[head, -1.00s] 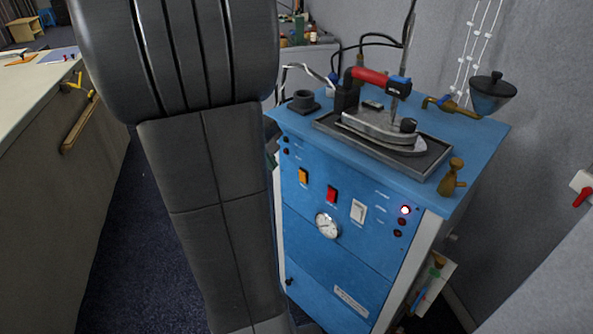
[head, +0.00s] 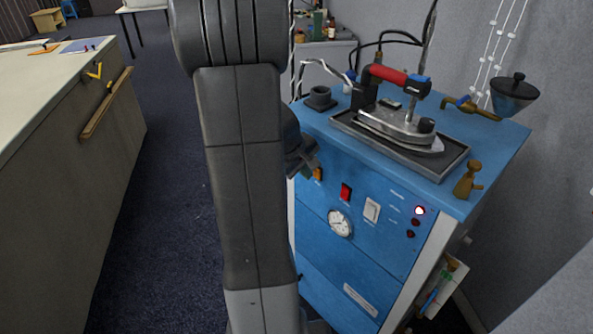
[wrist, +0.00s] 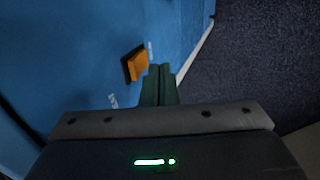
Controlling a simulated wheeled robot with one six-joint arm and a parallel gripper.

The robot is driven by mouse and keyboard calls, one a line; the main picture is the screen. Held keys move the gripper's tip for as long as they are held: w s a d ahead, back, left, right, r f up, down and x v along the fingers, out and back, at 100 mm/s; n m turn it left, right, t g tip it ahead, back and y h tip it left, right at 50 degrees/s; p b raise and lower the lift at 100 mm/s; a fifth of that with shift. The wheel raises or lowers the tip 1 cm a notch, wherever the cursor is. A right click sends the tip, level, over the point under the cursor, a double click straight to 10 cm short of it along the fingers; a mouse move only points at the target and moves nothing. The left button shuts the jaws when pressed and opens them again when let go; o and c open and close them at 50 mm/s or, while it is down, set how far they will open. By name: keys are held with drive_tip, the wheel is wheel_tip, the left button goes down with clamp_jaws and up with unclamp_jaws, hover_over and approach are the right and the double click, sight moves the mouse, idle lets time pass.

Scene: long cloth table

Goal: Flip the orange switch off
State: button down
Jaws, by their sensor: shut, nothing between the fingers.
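The orange switch (wrist: 137,65) sits in a dark frame on the blue front panel in the wrist view. In the head view only a sliver of the orange switch (head: 319,174) shows beside my gripper (head: 312,168). My gripper (wrist: 158,72) is shut and empty. In the wrist view its fingertips are right beside the switch, on its right; I cannot tell whether they touch it. The switch's rocker position is hard to tell.
The blue steam unit (head: 350,268) also carries a red switch (head: 346,192), a white switch (head: 371,210), a gauge (head: 340,223) and a lit lamp (head: 419,210). An iron (head: 395,125) rests in a tray on top. A long table (head: 50,110) stands left, with open floor between.

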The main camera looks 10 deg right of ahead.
drive_tip(key=shift+w+d, duration=0.3)
drive_tip(key=shift+d, duration=0.15)
drive_tip(key=shift+w+d+r, duration=0.15)
drive_tip(key=shift+d+r, duration=0.05)
drive_tip(key=shift+d, duration=0.1)
